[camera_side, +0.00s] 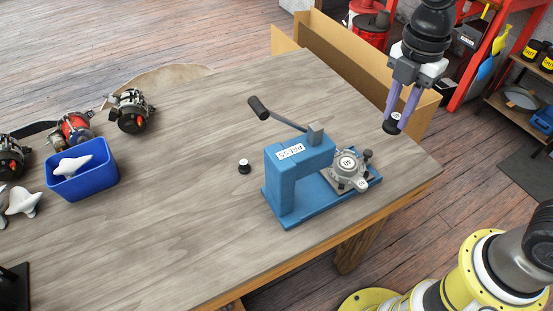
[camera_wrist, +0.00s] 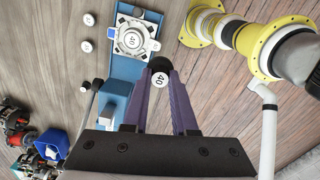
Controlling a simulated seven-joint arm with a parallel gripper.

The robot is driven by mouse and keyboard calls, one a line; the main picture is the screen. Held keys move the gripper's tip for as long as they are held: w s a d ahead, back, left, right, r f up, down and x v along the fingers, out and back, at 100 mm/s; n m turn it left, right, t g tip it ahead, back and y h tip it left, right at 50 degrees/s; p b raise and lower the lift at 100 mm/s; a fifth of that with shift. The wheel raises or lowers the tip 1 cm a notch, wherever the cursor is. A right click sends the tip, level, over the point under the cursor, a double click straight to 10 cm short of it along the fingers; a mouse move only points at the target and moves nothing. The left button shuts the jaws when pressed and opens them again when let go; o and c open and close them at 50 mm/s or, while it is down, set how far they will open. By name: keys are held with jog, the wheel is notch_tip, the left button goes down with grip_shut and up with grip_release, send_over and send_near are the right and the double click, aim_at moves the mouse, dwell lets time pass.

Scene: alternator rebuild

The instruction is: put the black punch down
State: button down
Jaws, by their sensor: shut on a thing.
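My gripper (camera_side: 400,112) has purple fingers and is shut on the black punch (camera_side: 392,127), holding it raised at the upper right. In the wrist view the punch (camera_wrist: 159,64) sits between the fingertips (camera_wrist: 160,90), with a white disc marked 40 facing the camera. My gripper is apart from the blue press (camera_side: 285,185), which stands on the wooden table (camera_side: 190,215). A grey housing marked 40 (camera_side: 347,163) sits on the press base, below and left of my gripper. Part of the punch is hidden by the fingers.
A small black, white-topped piece (camera_side: 244,167) stands left of the press. The press lever (camera_side: 262,108) sticks up left. A blue bin (camera_side: 82,170) and alternators (camera_side: 131,110) are at the far left. A cardboard box (camera_side: 345,55) stands behind the table.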

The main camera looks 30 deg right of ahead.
jog(key=w+a+f, duration=0.1)
jog(key=w+a, duration=0.4)
jog(key=w, duration=0.3)
jog(key=w+a+f, duration=0.2)
jog(key=w+a, duration=0.3)
jog(key=w, duration=0.4)
jog(key=shift+n, duration=0.4)
jog(key=shift+w+a+f, duration=0.55)
jog(key=shift+a+f, duration=0.35)
jog(key=shift+f, duration=2.35)
jog(key=shift+w+a+f, duration=0.5)
jog(key=shift+a+f, duration=0.35)
jog(key=shift+f, duration=2.4)
jog(key=shift+w+a+f, duration=0.55)
jog(key=shift+a+f, duration=0.35)
jog(key=shift+f, duration=2.35)
jog(key=shift+f, duration=0.15)
jog(key=c, duration=0.7)
grip_release()
